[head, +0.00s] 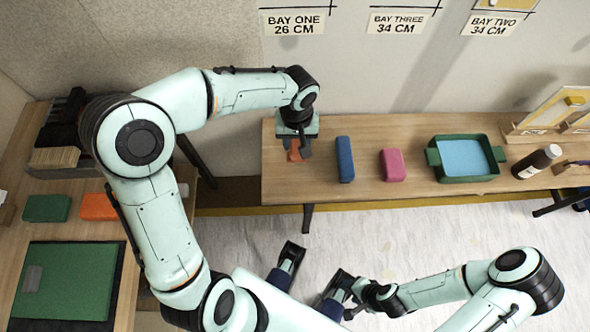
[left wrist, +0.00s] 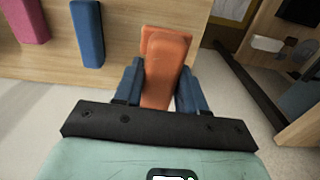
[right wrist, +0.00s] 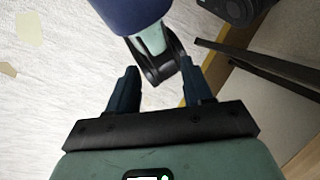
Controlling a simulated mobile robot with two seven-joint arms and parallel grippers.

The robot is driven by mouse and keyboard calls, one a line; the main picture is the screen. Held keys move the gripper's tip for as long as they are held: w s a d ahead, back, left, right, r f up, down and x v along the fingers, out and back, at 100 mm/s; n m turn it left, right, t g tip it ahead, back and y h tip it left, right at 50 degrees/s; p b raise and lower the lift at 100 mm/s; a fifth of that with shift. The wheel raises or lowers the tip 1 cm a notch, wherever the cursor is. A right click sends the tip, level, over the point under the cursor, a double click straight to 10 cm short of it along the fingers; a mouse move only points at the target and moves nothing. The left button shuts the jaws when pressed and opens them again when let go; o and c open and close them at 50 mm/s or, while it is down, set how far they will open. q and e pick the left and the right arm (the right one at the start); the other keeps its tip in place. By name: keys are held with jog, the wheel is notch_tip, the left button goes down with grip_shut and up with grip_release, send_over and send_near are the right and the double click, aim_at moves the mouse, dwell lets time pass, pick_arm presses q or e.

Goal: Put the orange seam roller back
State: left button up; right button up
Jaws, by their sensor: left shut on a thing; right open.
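The orange seam roller (head: 293,151) is an orange block held below my left gripper (head: 298,150), over the left end of the back bench. In the left wrist view the roller (left wrist: 165,62) sits between the two fingers of the left gripper (left wrist: 158,85), which is shut on it. I cannot tell if the roller touches the bench top. My right gripper (right wrist: 162,82) is open and empty in the right wrist view, above the pale floor and close to dark blue and black parts that look like my own body.
On the back bench (head: 240,187) a blue block (head: 345,159), a pink block (head: 392,165), a green tray (head: 467,180) and a dark bottle (head: 537,162) stand in a row. The left table holds an orange block (head: 98,207), a green block (head: 47,208) and a green mat (head: 65,280).

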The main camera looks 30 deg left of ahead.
pick_arm(q)
jog(key=shift+s+a+f+n+b, duration=0.1)
jog(key=shift+s+f+n+b, duration=0.1)
jog(key=shift+n+b, duration=0.15)
pick_arm(e)
jog(key=shift+f, duration=0.65)
pick_arm(q)
jog(key=shift+r, duration=0.1)
notch_tip(320, 180, down, 8)
jog(key=b, duration=0.3)
send_over(295, 178)
notch_tip(295, 178, down, 7)
jog(key=shift+s, duration=0.1)
notch_tip(295, 178, down, 4)
jog(key=shift+f+b, duration=0.2)
jog(key=shift+b, duration=0.65)
jog(key=shift+f, duration=0.25)
jog(key=shift+r, duration=0.1)
pick_arm(e)
jog(key=w+d+f+t, duration=0.2)
jog(key=w+f, duration=0.3)
jog(key=w, duration=0.1)
jog(key=shift+d+f+h, duration=0.25)
jog(key=shift+h, duration=0.15)
